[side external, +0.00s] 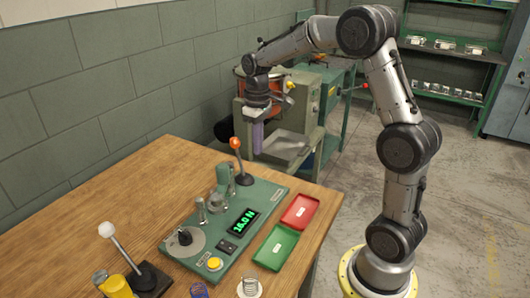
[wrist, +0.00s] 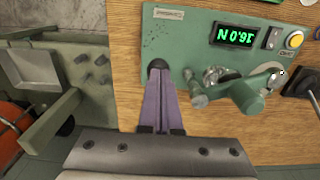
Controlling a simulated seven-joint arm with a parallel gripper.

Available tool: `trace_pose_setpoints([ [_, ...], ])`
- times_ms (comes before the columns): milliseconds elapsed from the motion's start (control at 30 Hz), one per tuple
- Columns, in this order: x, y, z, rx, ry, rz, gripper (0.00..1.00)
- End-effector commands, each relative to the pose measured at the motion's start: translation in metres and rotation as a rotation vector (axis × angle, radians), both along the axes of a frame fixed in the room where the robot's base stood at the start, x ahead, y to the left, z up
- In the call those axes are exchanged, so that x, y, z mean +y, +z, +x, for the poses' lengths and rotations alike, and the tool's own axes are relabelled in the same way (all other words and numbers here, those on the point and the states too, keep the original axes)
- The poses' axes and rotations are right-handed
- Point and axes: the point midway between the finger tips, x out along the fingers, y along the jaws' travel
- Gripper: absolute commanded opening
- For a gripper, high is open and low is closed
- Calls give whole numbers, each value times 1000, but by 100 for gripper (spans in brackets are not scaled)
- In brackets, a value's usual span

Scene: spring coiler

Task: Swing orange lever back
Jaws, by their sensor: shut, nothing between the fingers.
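The orange lever (side external: 236,144) has an orange ball knob on a thin rod. It rises from a dark base at the far end of the green tester panel (side external: 262,193), leaning slightly left in the side view. My gripper (side external: 257,150) points down with its purple fingers together and empty, just right of the knob; I cannot tell whether they touch. In the wrist view, the closed fingers (wrist: 158,72) lie over the panel's end, by a dark round part (wrist: 157,63) that looks like the lever's base. The orange knob does not show there.
On the panel are a green press post (side external: 223,178), a lit display (side external: 243,223) and a yellow button (side external: 214,263). Red (side external: 300,211) and green (side external: 273,247) trays lie beside it. A white-knobbed lever (side external: 107,230) stands in front. A bench machine (side external: 290,110) stands behind.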

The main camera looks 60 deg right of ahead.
Motion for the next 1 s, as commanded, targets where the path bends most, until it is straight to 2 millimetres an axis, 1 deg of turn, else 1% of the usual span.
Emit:
trace_pose_setpoints([
  [367,0,0,2,0,0,0,0],
  [733,0,2,20,1,1,0,0],
  [1000,0,2,22,0,0,0,0],
])
